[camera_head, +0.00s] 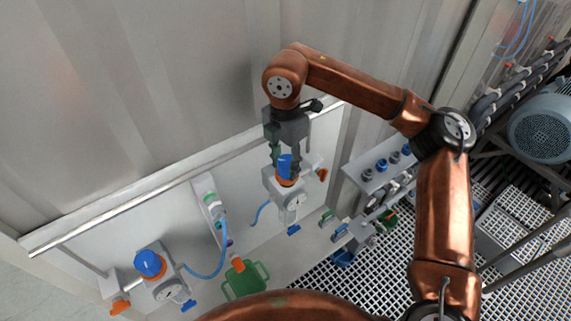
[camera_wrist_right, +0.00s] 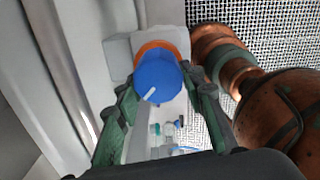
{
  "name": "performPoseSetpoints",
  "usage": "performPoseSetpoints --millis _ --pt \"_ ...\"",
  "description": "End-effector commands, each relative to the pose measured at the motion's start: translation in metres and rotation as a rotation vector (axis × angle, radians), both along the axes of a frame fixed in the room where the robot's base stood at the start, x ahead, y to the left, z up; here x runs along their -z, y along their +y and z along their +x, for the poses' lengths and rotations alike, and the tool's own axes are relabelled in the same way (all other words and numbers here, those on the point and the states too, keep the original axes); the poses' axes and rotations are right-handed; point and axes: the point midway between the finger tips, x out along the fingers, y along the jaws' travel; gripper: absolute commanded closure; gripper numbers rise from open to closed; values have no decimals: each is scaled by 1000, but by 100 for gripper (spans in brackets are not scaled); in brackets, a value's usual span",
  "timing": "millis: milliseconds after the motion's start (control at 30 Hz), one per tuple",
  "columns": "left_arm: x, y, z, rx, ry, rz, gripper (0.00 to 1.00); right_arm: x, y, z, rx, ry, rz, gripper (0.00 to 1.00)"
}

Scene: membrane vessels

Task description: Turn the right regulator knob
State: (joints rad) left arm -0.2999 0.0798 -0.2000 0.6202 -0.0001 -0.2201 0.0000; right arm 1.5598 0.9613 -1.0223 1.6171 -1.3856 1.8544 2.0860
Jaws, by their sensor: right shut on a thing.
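The right regulator knob (camera_head: 285,167) is blue with an orange collar and tops a pale regulator body (camera_head: 281,190) with a round gauge. In the right wrist view the knob (camera_wrist_right: 158,82) shows a white mark pointing to the lower left. My right gripper (camera_head: 286,158) comes down on the knob from above, with its dark green fingers on either side, shut on it. The fingers partly hide the knob in the head view. The left regulator knob (camera_head: 150,264) is also blue and stands free at lower left. My left gripper is out of view.
A white panel with a metal rail (camera_head: 180,185) runs behind the regulators. A green container (camera_head: 245,279) and a blue hose (camera_head: 211,268) lie between them. Fittings on a shelf (camera_head: 376,172), a perforated floor (camera_head: 335,285) and a motor (camera_head: 543,129) are at right.

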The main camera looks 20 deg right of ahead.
Motion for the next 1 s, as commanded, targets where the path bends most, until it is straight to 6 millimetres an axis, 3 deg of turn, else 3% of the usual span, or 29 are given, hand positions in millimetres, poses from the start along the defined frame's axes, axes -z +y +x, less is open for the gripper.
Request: performPoseSetpoints --millis 433,467,500,700,1000 --pt "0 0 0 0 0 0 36 -1 1 0 7 -2 2 88" --pt "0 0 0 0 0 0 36 -1 1 0 7 -2 2 61" --pt "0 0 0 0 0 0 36 -1 1 0 7 -2 2 59" --pt "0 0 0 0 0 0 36 -1 1 0 7 -1 2 45" --pt "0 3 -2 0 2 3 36 -3 0 0 8 -1 0 45"
